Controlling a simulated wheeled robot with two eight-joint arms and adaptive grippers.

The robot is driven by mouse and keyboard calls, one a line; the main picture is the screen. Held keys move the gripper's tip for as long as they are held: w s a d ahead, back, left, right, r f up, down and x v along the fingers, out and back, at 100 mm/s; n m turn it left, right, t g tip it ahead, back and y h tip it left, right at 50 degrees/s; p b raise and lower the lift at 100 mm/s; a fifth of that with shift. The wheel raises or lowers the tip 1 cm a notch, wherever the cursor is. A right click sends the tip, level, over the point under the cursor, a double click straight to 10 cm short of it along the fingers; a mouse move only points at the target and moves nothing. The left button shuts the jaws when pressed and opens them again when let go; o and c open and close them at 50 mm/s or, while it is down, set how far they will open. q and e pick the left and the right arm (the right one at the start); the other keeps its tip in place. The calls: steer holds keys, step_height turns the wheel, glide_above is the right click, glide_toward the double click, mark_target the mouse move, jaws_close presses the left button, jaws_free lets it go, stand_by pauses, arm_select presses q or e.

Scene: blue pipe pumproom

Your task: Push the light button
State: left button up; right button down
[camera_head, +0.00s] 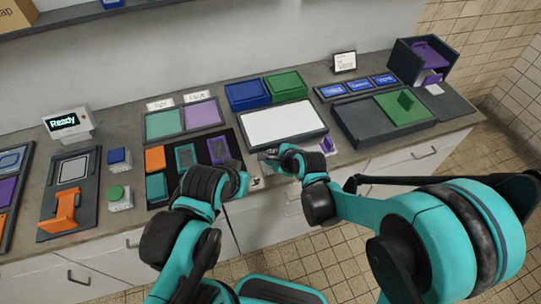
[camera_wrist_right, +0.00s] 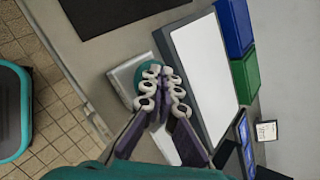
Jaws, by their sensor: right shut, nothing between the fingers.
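A small pale square box (camera_wrist_right: 122,72) lies beneath my right gripper in the right wrist view, beside the white light panel (camera_head: 282,124). A bit of teal, perhaps a round button cap, shows at its edge by the fingers. My right gripper (camera_head: 268,155) is shut and empty at the panel's front edge; it also shows in the wrist view (camera_wrist_right: 163,75). The fingers cover part of the box, so I cannot tell whether they touch it. My left gripper (camera_head: 254,182) is low at the counter's front edge, its fingers too small to read.
A blue button (camera_head: 117,157) and a green button (camera_head: 117,192) on white boxes stand at the left. The "Ready" display (camera_head: 66,123) is behind them. Blue (camera_head: 247,95) and green (camera_head: 286,84) bins stand behind the panel. A dark tray (camera_head: 360,125) lies at the right.

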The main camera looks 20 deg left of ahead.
steer(key=shift+f, duration=0.1)
steer(key=shift+f+b, duration=0.4)
steer(key=shift+b, duration=0.15)
steer(key=shift+r, duration=0.1)
steer(key=shift+r+p, duration=0.35)
steer(key=shift+r, duration=0.05)
step_height(320, 180, up, 6)
steer(key=p, duration=0.4)
stand_by(0.4)
